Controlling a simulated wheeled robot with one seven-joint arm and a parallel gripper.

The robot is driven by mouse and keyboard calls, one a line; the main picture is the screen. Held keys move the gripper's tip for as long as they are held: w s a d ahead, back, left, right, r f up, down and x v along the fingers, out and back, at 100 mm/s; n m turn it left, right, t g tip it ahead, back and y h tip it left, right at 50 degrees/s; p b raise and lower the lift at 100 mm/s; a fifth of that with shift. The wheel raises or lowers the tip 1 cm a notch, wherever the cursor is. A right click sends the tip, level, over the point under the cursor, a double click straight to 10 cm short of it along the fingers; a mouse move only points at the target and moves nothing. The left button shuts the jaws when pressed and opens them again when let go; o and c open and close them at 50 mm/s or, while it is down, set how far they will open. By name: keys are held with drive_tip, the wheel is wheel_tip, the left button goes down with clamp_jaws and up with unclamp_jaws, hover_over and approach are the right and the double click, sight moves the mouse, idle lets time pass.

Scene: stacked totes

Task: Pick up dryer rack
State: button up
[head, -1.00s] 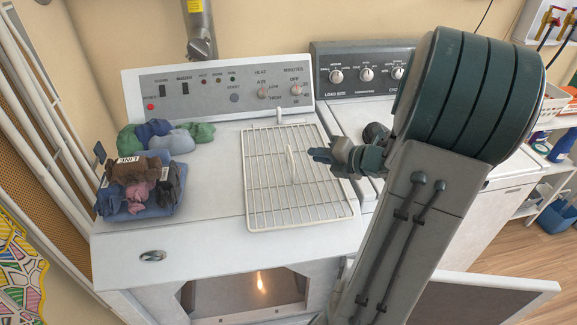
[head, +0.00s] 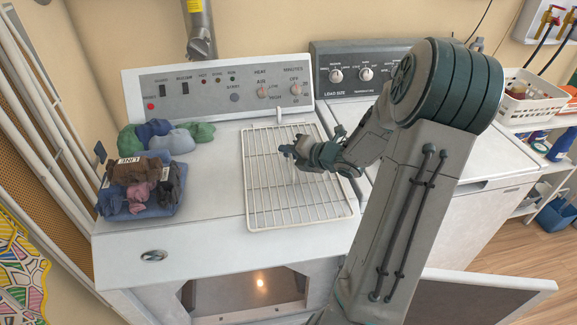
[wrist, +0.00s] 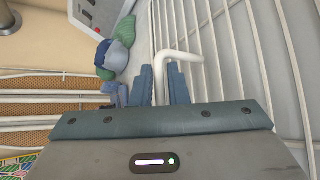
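The dryer rack is a white wire rack (head: 262,226) lying flat on top of the white dryer (head: 205,215). In the wrist view its long wires (wrist: 232,45) fill the right side. A bent white bar (wrist: 183,56) rises from it. My gripper (head: 287,150) is over the middle of the rack. In the wrist view my gripper (wrist: 160,82) has its two blue-grey fingers apart, with the end of the bent bar between them. I see no firm grip on it; the fingertips partly hide the bar's lower end.
Folded clothes (head: 140,186) and several rolled cloths (head: 165,135) sit on the dryer's left side. The control panel (head: 225,90) stands behind the rack. A washer (head: 480,165) is to the right. The dryer's open door (head: 480,295) sticks out low at the right front.

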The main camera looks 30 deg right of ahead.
clamp_jaws()
idle(1.3)
wheel_tip(320, 180, up, 10)
drive_tip(key=shift+r+p, duration=0.1)
drive_tip(key=shift+p, duration=0.3)
idle(0.4)
drive_tip(key=shift+s, duration=0.1)
